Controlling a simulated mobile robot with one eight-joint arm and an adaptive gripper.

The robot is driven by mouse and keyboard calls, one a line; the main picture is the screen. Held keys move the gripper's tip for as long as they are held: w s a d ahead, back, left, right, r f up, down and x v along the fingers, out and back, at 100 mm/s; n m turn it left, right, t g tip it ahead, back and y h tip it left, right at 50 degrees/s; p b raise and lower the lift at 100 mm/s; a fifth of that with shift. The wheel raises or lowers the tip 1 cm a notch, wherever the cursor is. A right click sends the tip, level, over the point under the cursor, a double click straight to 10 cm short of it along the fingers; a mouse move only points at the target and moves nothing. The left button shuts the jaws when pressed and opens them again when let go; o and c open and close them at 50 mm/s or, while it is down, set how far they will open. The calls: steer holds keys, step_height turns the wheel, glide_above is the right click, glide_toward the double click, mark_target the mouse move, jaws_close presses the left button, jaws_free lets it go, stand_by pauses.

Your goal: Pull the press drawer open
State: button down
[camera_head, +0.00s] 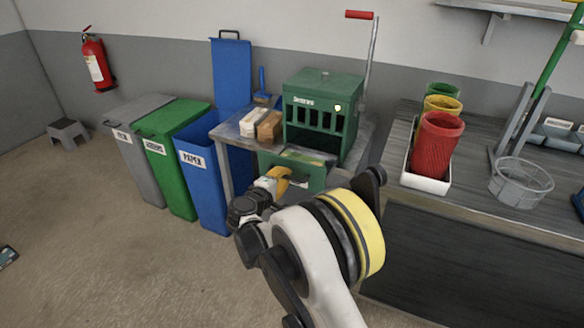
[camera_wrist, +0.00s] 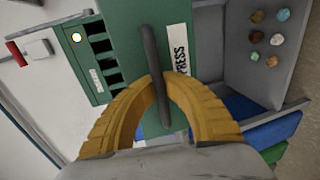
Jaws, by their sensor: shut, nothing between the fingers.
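The green press (camera_head: 322,100) stands on a grey table, with a red-handled lever at its right. Its green drawer front (camera_head: 308,178) stands out below the dark opening, and part of the inside shows over its top edge. In the wrist view the drawer front (camera_wrist: 128,14) carries a PRESS label (camera_wrist: 179,50) and a dark bar handle (camera_wrist: 150,50). My gripper (camera_wrist: 160,77), with yellow fingers, is shut, its tips meeting at the handle. I cannot tell whether they touch it. In the head view my gripper (camera_head: 277,180) is at the drawer front, partly covering it.
A white block (camera_head: 250,121) and a brown block (camera_head: 270,126) lie left of the press. Blue (camera_head: 203,185), green (camera_head: 168,160) and grey (camera_head: 135,155) bins stand left of the table. A bench (camera_head: 398,130) with coloured cylinders is at right.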

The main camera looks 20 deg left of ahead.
steer(key=shift+s, duration=0.3)
steer(key=c, duration=1.5)
jaws_free()
steer(key=shift+s+r, duration=0.15)
steer(key=shift+s, duration=0.1)
steer(key=shift+o, duration=0.2)
steer(key=shift+w, duration=0.1)
steer(key=v, duration=1.2)
steer(key=shift+a, duration=0.1)
